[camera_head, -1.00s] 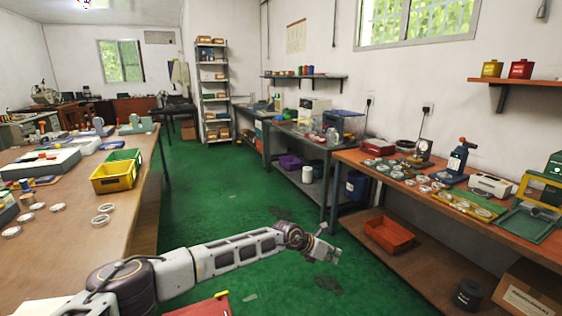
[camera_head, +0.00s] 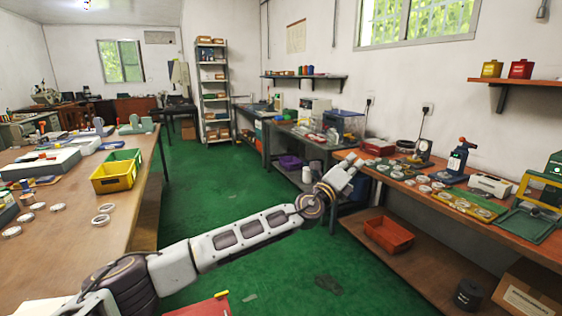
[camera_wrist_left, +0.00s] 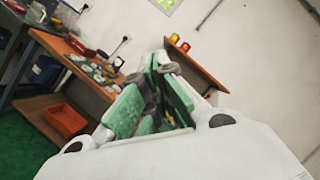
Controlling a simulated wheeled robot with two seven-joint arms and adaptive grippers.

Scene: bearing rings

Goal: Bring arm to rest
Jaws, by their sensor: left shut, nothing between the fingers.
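My left arm comes in from the lower left of the head view and is stretched forward and up to the right. Its gripper (camera_head: 347,163) is near the left end of the right-hand workbench (camera_head: 420,188) in the picture. The gripper is shut and holds nothing. In the left wrist view, the gripper's white body fills the lower part, and its far end (camera_wrist_left: 158,95) overlaps the view of the wall and bench. Whether it is clear of the bench's edge in depth is hard to tell. My right gripper is not in view.
The right bench carries several bearing rings, a press (camera_head: 458,157) and a green tray (camera_head: 525,226). A red-orange bin (camera_head: 388,235) sits on its lower shelf. A yellow bin (camera_head: 113,177) stands on the left table (camera_head: 75,235). Green floor (camera_head: 210,185) lies open between them.

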